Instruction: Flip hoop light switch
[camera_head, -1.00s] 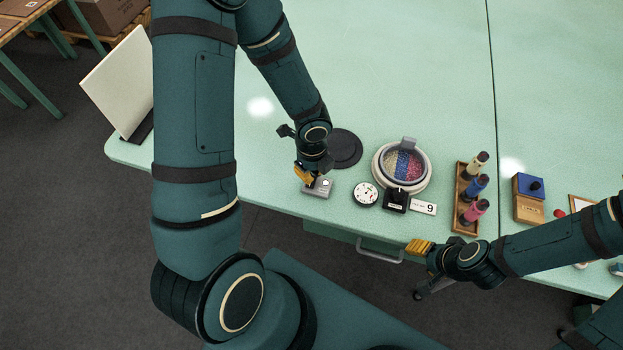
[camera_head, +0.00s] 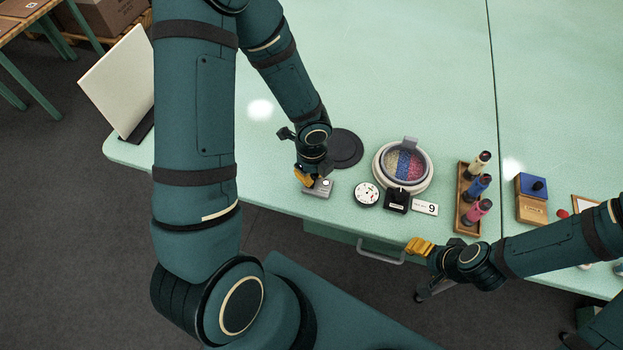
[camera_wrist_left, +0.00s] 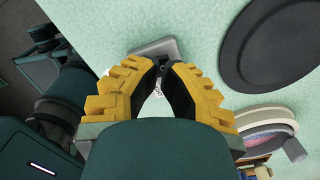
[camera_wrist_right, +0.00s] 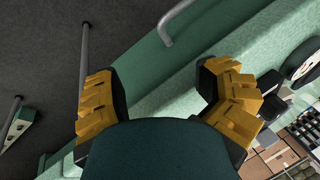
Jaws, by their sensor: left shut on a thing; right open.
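The small grey switch box (camera_head: 318,189) sits near the table's front edge, with a pale round spot on top. My left gripper (camera_head: 304,178) is over its left part. In the left wrist view, the fingertips of my left gripper (camera_wrist_left: 162,66) come together at the near edge of the grey box (camera_wrist_left: 152,47), shut on its small switch lever, which they mostly hide. The lever's position cannot be told. The round hoop (camera_head: 404,164) with coloured tufting stands to the right on a white base. My right gripper (camera_head: 418,246) is open and empty, off the table's front edge.
A black disc (camera_head: 345,148) lies behind the box. A white dial (camera_head: 367,194), a black block (camera_head: 396,201) and a number card (camera_head: 425,208) stand to its right. Further right are a wooden bottle tray (camera_head: 464,213) and a blue-topped box (camera_head: 530,198).

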